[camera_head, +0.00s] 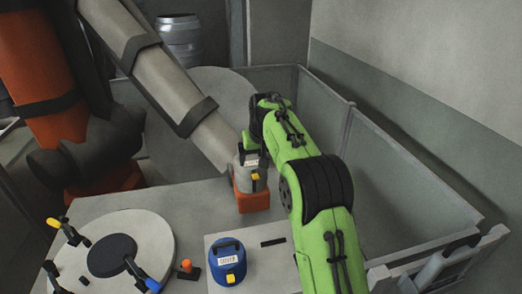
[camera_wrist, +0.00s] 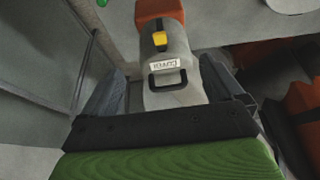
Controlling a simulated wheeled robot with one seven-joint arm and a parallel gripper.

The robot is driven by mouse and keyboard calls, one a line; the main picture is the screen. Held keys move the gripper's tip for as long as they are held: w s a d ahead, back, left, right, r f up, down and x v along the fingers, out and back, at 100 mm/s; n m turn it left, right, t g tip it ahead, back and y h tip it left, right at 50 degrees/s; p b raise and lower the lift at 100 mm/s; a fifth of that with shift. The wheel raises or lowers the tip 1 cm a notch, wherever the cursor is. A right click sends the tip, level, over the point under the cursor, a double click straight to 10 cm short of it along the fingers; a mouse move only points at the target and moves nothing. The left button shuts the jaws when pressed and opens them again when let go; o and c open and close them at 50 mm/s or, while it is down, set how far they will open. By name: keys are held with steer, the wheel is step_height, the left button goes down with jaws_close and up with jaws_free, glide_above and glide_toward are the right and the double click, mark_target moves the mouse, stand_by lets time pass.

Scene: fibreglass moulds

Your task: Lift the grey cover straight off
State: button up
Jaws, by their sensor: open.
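The grey cover (camera_head: 250,179) has a label, a yellow latch and a dark handle, and sits upright on an orange base (camera_head: 252,202) on the table. In the wrist view the grey cover (camera_wrist: 160,53) lies ahead, with its black handle (camera_wrist: 168,79) facing me and the orange base (camera_wrist: 160,12) beyond it. My gripper (camera_wrist: 163,72) is open, with one grey finger on each side of the cover. In the head view my gripper (camera_head: 249,150) is at the cover's top, partly hidden by my green arm. Whether the fingers touch the cover I cannot tell.
A blue labelled unit (camera_head: 228,264) with a yellow latch stands on a light plate (camera_head: 266,264) in front. A round disc (camera_head: 150,235) with coloured clamps lies at left. A large orange-and-grey robot arm (camera_head: 150,75) reaches close to the cover. Grey panels (camera_head: 400,170) fence the right side.

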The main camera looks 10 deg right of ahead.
mark_target(255, 176)
steer(key=p+x, duration=0.1)
steer(key=x, duration=1.4)
steer(key=shift+s, duration=0.1)
steer(key=shift+s, duration=0.1)
jaws_close()
steer(key=shift+r+p, duration=3.05)
steer(key=shift+r, duration=3)
